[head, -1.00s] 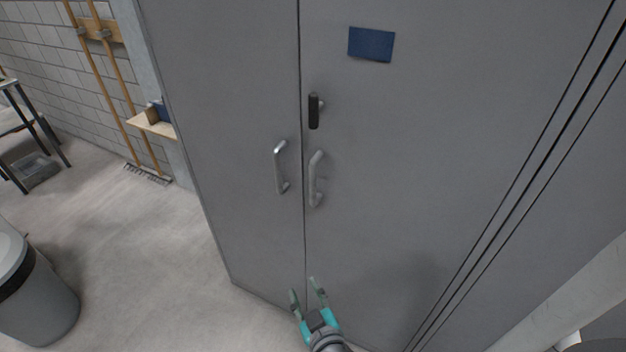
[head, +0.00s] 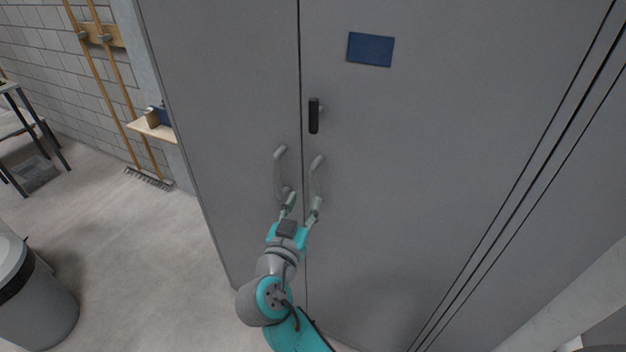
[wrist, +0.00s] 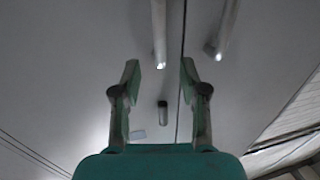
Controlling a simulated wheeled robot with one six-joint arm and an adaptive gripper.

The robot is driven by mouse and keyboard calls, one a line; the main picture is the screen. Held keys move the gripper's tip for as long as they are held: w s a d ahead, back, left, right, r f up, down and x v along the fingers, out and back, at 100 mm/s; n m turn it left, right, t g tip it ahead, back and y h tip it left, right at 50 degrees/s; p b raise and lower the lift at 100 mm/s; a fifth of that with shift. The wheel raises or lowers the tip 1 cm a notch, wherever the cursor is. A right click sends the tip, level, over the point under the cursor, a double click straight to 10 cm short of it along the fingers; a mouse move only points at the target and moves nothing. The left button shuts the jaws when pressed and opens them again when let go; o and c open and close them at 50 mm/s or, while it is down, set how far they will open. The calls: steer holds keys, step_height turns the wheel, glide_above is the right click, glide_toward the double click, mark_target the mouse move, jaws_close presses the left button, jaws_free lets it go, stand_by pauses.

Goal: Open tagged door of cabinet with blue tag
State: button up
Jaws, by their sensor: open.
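The grey cabinet's right door (head: 400,150) bears the blue tag (head: 371,49) near its top and is shut. Its pale bar handle (head: 317,175) stands upright beside the seam, below a dark latch (head: 314,115). My gripper (head: 302,205) is open, low at the two handles, with its right finger overlapping the lower end of the tagged door's handle. The wrist view appears upside down; there this handle (wrist: 158,30) lies between the fingers' lines, just beyond the tips. I cannot tell whether anything touches. The latch (wrist: 162,110) shows between the fingers (wrist: 160,78).
The left door (head: 225,110) is also shut, and its handle (head: 279,170) stands close beside the seam. A grey bin (head: 38,300) stands at the lower left.

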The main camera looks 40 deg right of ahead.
mark_target(312, 182)
steer(key=x, duration=0.8)
steer(key=shift+w+d, duration=0.25)
steer(key=shift+d, duration=0.05)
jaws_close()
